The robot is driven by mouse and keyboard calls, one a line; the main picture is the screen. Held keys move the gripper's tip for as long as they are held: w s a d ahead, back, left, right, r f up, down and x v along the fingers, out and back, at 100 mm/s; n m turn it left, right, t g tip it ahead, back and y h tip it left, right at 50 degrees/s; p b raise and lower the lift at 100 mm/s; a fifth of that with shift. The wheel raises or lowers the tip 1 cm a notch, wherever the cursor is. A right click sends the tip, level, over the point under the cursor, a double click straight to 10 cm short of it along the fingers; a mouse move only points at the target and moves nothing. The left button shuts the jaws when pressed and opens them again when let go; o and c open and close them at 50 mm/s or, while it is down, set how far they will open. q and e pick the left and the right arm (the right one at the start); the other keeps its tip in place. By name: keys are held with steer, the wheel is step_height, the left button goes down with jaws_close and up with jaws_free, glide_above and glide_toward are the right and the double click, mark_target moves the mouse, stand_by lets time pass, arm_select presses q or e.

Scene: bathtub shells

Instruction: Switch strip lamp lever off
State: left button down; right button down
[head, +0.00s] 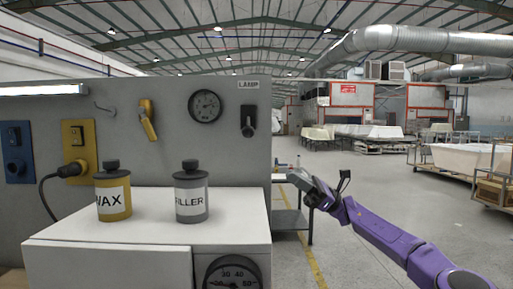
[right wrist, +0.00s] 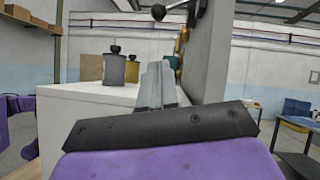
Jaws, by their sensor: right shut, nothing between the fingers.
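The lamp lever (head: 248,121) is a black lever on a dark plate, under the LAMP label (head: 248,85) on the grey panel. Its ball knob sits at the plate's lower end in the head view. In the right wrist view the lever (right wrist: 175,8) sticks out from the panel, ball at its left end. The strip lamp (head: 45,90) at the panel's upper left glows white. My right gripper (head: 296,177) is shut and empty, right of the panel's edge, lower than the lever and apart from it. Its closed fingers (right wrist: 155,84) show in the right wrist view. My left gripper is not in view.
A wax can (head: 113,199) and a filler can (head: 191,198) stand on the white cabinet top (head: 150,233). A dark table (head: 292,219) stands behind my right gripper.

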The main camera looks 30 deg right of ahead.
steer(key=p, duration=0.3)
glide_toward(248, 126)
steer(key=w+a+f, duration=0.3)
steer(key=shift+w+a, duration=0.2)
steer(key=shift+a, duration=0.15)
steer(key=r, duration=0.1)
steer(key=r+p, duration=0.1)
steer(key=r, duration=0.1)
steer(key=shift+s+a+p, duration=0.2)
steer(key=shift+a+p, duration=0.1)
steer(key=shift+a, duration=0.05)
steer(key=shift+w, duration=0.1)
